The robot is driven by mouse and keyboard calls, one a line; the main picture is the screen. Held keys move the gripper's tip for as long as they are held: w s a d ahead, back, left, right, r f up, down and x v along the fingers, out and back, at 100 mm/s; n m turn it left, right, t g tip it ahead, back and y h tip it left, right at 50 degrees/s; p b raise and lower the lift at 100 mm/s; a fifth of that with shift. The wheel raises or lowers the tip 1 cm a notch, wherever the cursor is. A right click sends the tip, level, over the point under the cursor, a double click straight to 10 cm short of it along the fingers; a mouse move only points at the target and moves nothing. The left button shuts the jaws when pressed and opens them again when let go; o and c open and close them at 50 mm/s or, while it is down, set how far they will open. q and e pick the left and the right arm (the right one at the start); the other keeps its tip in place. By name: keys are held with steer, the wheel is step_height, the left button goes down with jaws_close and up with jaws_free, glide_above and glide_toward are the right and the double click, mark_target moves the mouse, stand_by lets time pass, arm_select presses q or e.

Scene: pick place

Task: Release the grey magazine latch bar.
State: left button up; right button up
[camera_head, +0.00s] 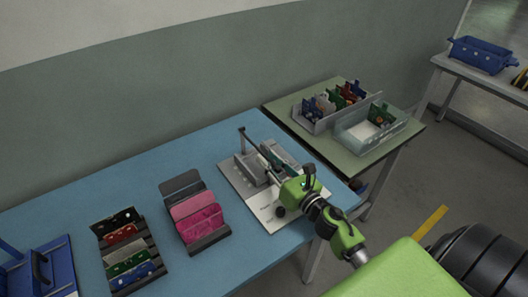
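A grey fixture (250,167) with several blocks stands on a pale base plate (238,186) on the blue table. A thin dark bar (257,147) slants down to the right from an upright post at the fixture's back left. I cannot tell for sure whether this is the grey magazine latch bar. My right gripper (277,178) reaches in from the lower right, over the right side of the fixture. Its green body hides part of the fixture, and its fingers are too small and covered to tell whether they are open or touch anything. My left gripper is not in view.
On the blue table (120,174), a pink bin (197,218) and a dark rack (133,258) with coloured parts stand left of the fixture. A blue case (60,267) is far left. A green-topped table (277,104) holding trays stands behind right.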

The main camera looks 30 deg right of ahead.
mark_target(264, 154)
steer(key=shift+w+a, duration=0.1)
steer(key=shift+w, duration=1.45)
jaws_close()
